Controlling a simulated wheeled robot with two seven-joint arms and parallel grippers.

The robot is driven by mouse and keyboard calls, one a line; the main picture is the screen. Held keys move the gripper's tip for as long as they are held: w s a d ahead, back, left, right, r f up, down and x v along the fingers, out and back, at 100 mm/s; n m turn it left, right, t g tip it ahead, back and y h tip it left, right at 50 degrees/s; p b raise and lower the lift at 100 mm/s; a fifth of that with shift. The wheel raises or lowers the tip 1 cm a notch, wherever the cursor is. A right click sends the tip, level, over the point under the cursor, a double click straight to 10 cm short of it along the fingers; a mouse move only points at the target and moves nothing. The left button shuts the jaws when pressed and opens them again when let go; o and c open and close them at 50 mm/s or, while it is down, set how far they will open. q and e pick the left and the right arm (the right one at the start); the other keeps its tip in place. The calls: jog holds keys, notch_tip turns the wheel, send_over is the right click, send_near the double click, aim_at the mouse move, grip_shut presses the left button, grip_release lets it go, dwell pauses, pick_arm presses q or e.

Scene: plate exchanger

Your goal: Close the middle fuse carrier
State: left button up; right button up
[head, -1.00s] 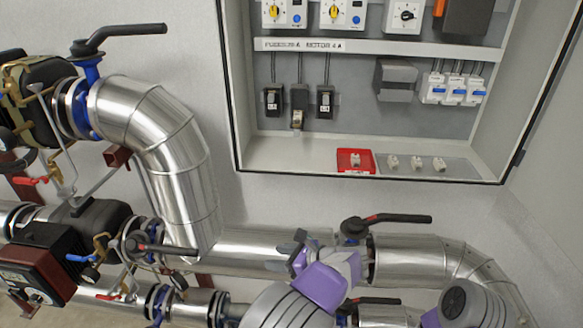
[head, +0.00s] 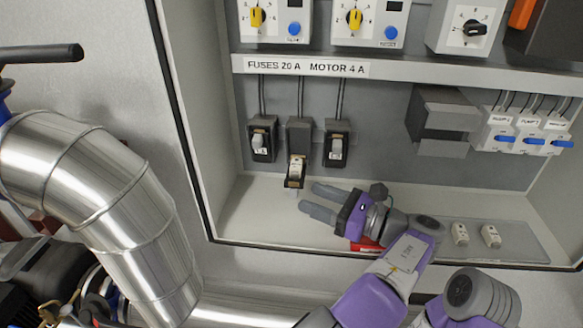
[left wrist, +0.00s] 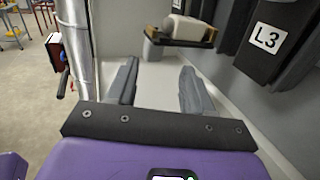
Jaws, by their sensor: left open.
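The middle fuse carrier (head: 297,167) sits between two other carriers under the "FUSES 20 A" label in the head view. It is tilted open, its lower end hanging out with a pale fuse in it. The left carrier (head: 262,140) and right carrier (head: 336,146) look upright and shut. My left gripper (head: 309,197) is open and empty, just below and right of the middle carrier, apart from it. In the left wrist view, the open carrier with its pale fuse (left wrist: 187,29) lies beyond and above my open fingertips (left wrist: 160,68). My right gripper is out of view.
The cabinet floor (head: 250,215) holds a red holder (head: 366,243), partly hidden by my left gripper, and spare fuses (head: 490,236) on a grey plate. Breakers (head: 525,135) are at right. Metal pipes (head: 90,180) stand at left outside the cabinet.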

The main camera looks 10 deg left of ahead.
pick_arm(q)
jog(key=shift+s+a+r, duration=0.15)
jog(key=shift+a+r, duration=0.05)
jog(key=shift+a, duration=0.1)
jog(key=x, duration=0.6)
jog(key=shift+s+a, duration=0.2)
jog(key=shift+a, duration=0.15)
jog(key=shift+c, duration=0.3)
grip_shut()
